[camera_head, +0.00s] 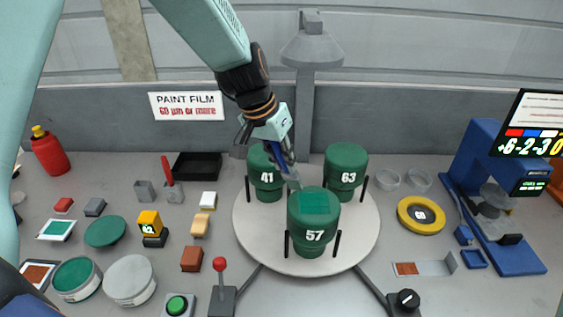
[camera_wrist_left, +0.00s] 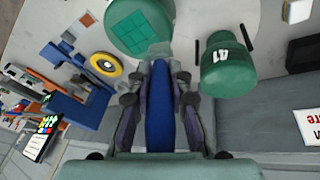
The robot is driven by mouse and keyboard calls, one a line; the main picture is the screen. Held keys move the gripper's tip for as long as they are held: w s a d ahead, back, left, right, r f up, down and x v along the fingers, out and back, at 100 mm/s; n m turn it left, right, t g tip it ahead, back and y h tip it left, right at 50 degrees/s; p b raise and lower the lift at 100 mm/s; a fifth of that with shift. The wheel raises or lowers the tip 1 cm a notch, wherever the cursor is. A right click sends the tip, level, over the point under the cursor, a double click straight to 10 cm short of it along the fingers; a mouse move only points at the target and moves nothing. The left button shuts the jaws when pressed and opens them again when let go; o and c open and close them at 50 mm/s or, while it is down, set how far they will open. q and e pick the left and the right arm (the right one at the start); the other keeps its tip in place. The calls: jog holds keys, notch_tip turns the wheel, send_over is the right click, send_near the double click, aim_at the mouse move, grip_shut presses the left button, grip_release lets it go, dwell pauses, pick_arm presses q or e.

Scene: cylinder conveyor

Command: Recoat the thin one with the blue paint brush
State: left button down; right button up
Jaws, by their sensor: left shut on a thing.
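My left gripper (camera_head: 287,160) reaches down over the round white turntable (camera_head: 361,235), shut on the blue paint brush (camera_head: 277,148). The brush's blue handle (camera_wrist_left: 160,112) also shows between the fingers in the wrist view. The brush tip points down beside the top of cylinder 57; I cannot tell whether it touches. Green cylinder 57 (camera_head: 313,237) stands at the front, with a brighter green square patch (camera_head: 314,203) on top; the patch shows as a grid in the wrist view (camera_wrist_left: 140,36). Cylinder 41 (camera_head: 267,178) stands back left, partly behind the gripper, and cylinder 63 (camera_head: 346,165) back right.
A wall sign (camera_head: 187,106) reads PAINT FILM. A green tin (camera_head: 75,279), a grey-lidded tin (camera_head: 130,280), a black tray (camera_head: 196,166) and small blocks lie left. A yellow ring (camera_head: 421,215) and a blue gauge stand (camera_head: 517,255) are right. A lamp post (camera_head: 306,110) rises behind the turntable.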

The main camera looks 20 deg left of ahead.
pick_arm(q)
jog(key=shift+s+d+r+p, duration=0.15)
jog(key=shift+d+r+p, duration=0.15)
jog(key=shift+r+p, duration=0.35)
jog(key=shift+w+d+r+p, duration=0.15)
jog(key=shift+r+p, duration=0.1)
jog(key=shift+r, duration=0.2)
jog(key=shift+w+d+r+p, duration=0.15)
jog(key=shift+r+p, duration=0.1)
jog(key=shift+r, duration=0.15)
jog(key=shift+w+a+r+p, duration=0.1)
jog(key=shift+r+p, duration=0.2)
jog(key=shift+a+r, duration=0.1)
jog(key=shift+r, duration=0.2)
jog(key=shift+v, duration=0.95)
jog(key=shift+w+f, duration=0.1)
jog(key=shift+w, duration=0.1)
